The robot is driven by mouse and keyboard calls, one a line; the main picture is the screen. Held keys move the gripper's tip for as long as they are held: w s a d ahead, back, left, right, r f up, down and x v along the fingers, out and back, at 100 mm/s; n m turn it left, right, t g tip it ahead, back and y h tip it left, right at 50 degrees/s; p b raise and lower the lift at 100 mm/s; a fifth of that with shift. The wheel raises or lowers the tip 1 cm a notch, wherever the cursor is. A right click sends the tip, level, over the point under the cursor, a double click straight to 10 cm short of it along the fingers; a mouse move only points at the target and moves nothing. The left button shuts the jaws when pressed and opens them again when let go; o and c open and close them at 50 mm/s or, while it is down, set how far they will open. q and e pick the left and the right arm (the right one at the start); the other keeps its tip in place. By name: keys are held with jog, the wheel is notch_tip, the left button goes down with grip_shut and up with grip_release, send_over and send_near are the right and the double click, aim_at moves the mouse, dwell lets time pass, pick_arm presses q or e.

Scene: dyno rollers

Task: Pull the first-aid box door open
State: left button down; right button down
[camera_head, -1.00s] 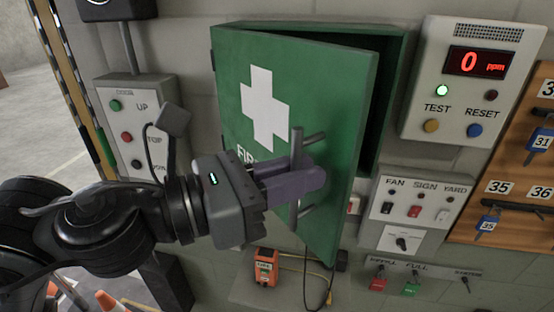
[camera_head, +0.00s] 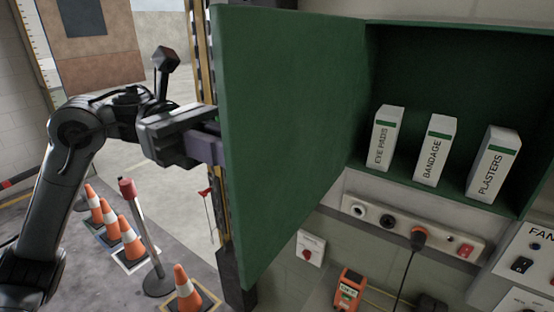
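The green first-aid box door (camera_head: 285,130) stands wide open, swung out to the left, its inner face towards me. The open box (camera_head: 440,75) is at the upper right. Inside it stand three white cartons: eye pads (camera_head: 385,140), bandage (camera_head: 434,152) and plasters (camera_head: 492,166). My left gripper (camera_head: 205,143) is at the outer side of the door, near its left edge. Its fingertips and the door handle are hidden behind the door, so its grip cannot be seen. My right gripper is not in view.
A small switch (camera_head: 311,248) and an orange device (camera_head: 348,292) are lower. Traffic cones (camera_head: 130,238) and a red-topped post (camera_head: 145,240) stand on the floor at left.

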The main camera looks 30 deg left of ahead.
pick_arm(q)
jog(key=shift+w+a, duration=0.2)
jog(key=shift+a, duration=0.45)
jog(key=shift+w+a, duration=0.15)
jog(key=shift+a, duration=0.45)
jog(key=c, duration=1.3)
grip_release()
jog(key=shift+c, duration=0.2)
jog(key=shift+a, duration=0.1)
jog(key=a+p, duration=0.1)
jog(key=a, duration=0.9)
jog(key=shift+w+a+p, duration=0.3)
jog(key=shift+w+p, duration=0.1)
jog(key=shift+w, duration=0.05)
